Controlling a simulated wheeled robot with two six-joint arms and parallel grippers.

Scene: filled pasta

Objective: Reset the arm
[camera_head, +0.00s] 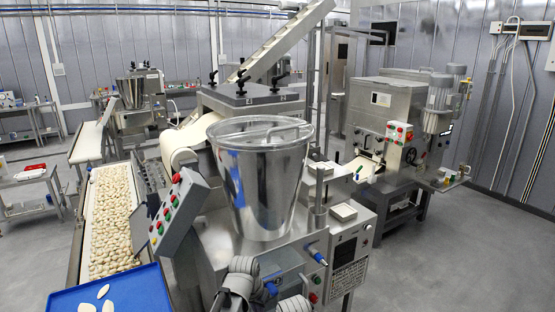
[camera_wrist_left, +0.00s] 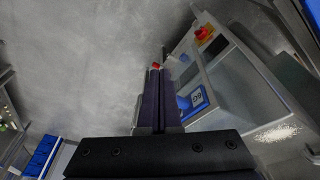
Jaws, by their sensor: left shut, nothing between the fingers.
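My left gripper (camera_wrist_left: 157,68) shows in the left wrist view, reaching up the middle of the picture. Its two dark fingers lie together with nothing visible between them. Behind the fingers is bare grey floor, with a metal cabinet to their right. I cannot make out the left gripper in the head view.
In the head view, a blue tray (camera_head: 110,292) with a few pale pieces is at the bottom left, beside a conveyor of pasta (camera_head: 110,215). A steel hopper (camera_head: 265,185) stands in the middle. Another machine (camera_head: 385,125) is at right. The floor at right is clear.

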